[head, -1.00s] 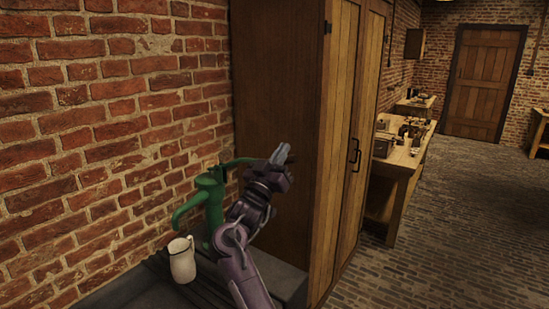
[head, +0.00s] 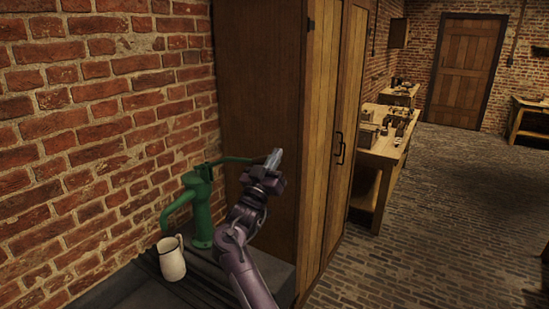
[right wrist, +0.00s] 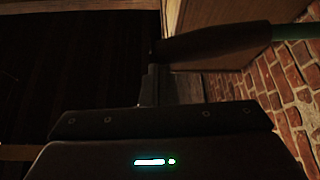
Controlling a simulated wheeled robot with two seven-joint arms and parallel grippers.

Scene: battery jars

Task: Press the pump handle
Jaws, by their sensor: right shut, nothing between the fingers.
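The green pump (head: 201,218) stands against the brick wall in the head view, its spout pointing left. Its green handle (head: 232,160) reaches right, about level, toward my right gripper (head: 275,157). In the right wrist view the handle shows as a dark brown grip (right wrist: 215,45) and a green rod (right wrist: 293,32). My right gripper is shut and empty, with its fingers (right wrist: 150,85) close to the grip end. I cannot tell whether they touch it. The handle's far end is partly hidden by the gripper in the head view. My left gripper is not in view.
A cream jug (head: 172,262) stands below the spout on the dark sink top (head: 130,290). A tall wooden cabinet (head: 262,75) rises close behind and right of my right gripper. A workbench (head: 393,150) with small items stands farther back. The brick floor at right is clear.

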